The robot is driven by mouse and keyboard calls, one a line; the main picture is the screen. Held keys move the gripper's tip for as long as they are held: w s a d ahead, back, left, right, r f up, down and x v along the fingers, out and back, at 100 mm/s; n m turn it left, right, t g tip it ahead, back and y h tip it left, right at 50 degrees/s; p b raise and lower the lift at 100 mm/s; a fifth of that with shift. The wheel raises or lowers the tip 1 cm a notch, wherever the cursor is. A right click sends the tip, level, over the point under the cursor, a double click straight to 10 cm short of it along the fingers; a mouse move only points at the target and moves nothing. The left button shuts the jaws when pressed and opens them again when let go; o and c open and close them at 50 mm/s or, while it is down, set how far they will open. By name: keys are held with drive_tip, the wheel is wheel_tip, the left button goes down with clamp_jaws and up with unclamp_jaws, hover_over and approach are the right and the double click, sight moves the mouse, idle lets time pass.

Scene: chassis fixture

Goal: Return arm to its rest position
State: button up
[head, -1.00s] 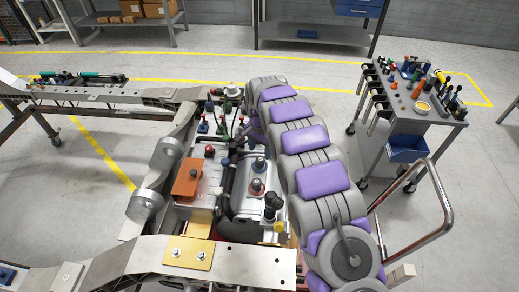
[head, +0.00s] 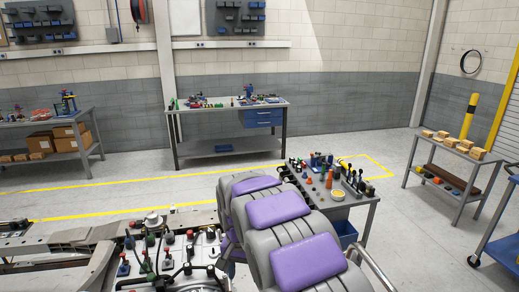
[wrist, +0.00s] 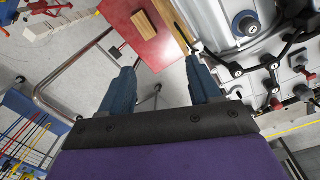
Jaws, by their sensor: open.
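My gripper (wrist: 160,88) shows in the wrist view with its two blue fingers spread apart and nothing between them. Beyond the fingers are a red surface with a wooden block (wrist: 154,35) on it, and the grey floor. In the head view my grey arm with purple pads rises from the bottom centre, and its gripper end is out of sight there. The chassis fixture (head: 60,250) lies at the lower left, with several coloured knobs and fittings beside my arm.
A grey tool cart (head: 358,207) with a blue bin stands just beyond my arm on the right. A workbench (head: 230,108) stands by the back wall. A small table with boxes (head: 455,150) stands at the far right. Open floor lies between them.

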drive_tip(key=s+d+r+n, duration=0.1)
drive_tip(key=s+d+r, duration=0.2)
drive_tip(key=s+d, duration=0.5)
drive_tip(key=s+d+r, duration=0.4)
drive_tip(key=s+d, duration=0.1)
drive_tip(key=s, duration=0.4)
drive_tip(key=s+d+f, duration=0.1)
drive_tip(key=s+d, duration=0.1)
drive_tip(key=s, duration=0.7)
drive_tip(key=s+d+f+n+g, duration=0.1)
drive_tip(key=s+d, duration=0.2)
drive_tip(key=s, duration=0.7)
drive_tip(key=shift+d+n+y, duration=0.15)
drive_tip(key=shift+n+y, duration=0.15)
